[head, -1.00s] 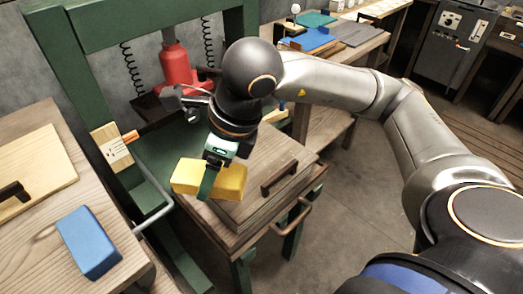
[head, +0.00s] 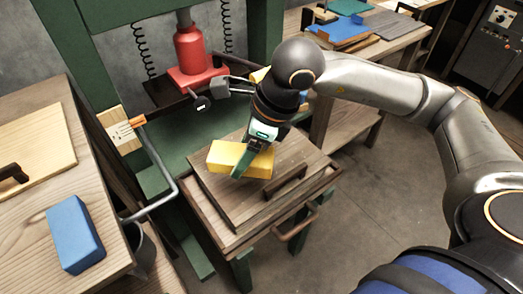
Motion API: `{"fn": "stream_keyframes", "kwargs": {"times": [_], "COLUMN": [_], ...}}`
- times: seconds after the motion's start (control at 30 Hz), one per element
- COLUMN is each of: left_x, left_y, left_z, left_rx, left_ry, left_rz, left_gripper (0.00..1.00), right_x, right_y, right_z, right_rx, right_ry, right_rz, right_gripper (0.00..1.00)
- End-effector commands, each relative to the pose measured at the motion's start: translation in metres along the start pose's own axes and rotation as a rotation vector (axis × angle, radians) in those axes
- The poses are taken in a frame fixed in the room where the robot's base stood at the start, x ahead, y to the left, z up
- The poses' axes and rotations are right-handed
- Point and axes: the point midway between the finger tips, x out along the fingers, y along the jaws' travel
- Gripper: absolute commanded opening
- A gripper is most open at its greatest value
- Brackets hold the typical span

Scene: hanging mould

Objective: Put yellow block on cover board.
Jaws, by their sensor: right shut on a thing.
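The yellow block (head: 224,155) is in my right gripper (head: 247,161), which is shut on it and points down, one dark green finger crossing the block's near side. The block is over the back part of a brown wooden board (head: 240,207) with a dark handle, which looks like the cover board. The board lies on a wooden stand with a green frame. I cannot tell whether the block touches the board or hangs just above it. My left gripper is not in view.
A red jack (head: 190,52) stands in the green press frame behind. A grey bent bar (head: 165,170) is left of the board. A blue block (head: 74,235) and a pale board (head: 35,150) lie on the left table.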

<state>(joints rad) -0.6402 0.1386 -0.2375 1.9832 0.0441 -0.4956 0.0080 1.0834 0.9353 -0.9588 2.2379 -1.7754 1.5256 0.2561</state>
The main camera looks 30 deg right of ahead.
Motion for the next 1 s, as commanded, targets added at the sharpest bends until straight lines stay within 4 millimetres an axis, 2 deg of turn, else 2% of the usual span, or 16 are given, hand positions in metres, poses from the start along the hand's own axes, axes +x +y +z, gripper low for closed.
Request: {"fn": "stream_keyframes", "kwargs": {"times": [0.03, 0.23, 0.4, 0.77, 0.9, 1.0], "left_x": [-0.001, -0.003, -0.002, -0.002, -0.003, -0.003], "left_y": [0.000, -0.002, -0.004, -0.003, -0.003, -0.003], "left_z": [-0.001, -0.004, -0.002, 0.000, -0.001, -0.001], "left_rx": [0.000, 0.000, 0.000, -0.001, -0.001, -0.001], "left_ry": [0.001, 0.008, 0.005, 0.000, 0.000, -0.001], "left_rz": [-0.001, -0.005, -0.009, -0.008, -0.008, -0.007], "left_gripper": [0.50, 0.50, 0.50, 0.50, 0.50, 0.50], "right_x": [0.004, 0.022, 0.051, 0.079, 0.097, 0.103], "right_y": [-0.014, -0.064, -0.089, -0.113, -0.112, -0.112], "right_z": [-0.005, -0.019, -0.034, -0.049, -0.057, -0.059], "right_rx": [0.011, 0.011, 0.006, 0.003, 0.002, 0.002], "right_ry": [0.005, 0.003, 0.003, 0.002, 0.001, 0.000], "right_rz": [-0.002, -0.003, 0.000, -0.001, -0.001, -0.001], "right_gripper": [0.06, 0.06, 0.06, 0.06, 0.06, 0.06]}}
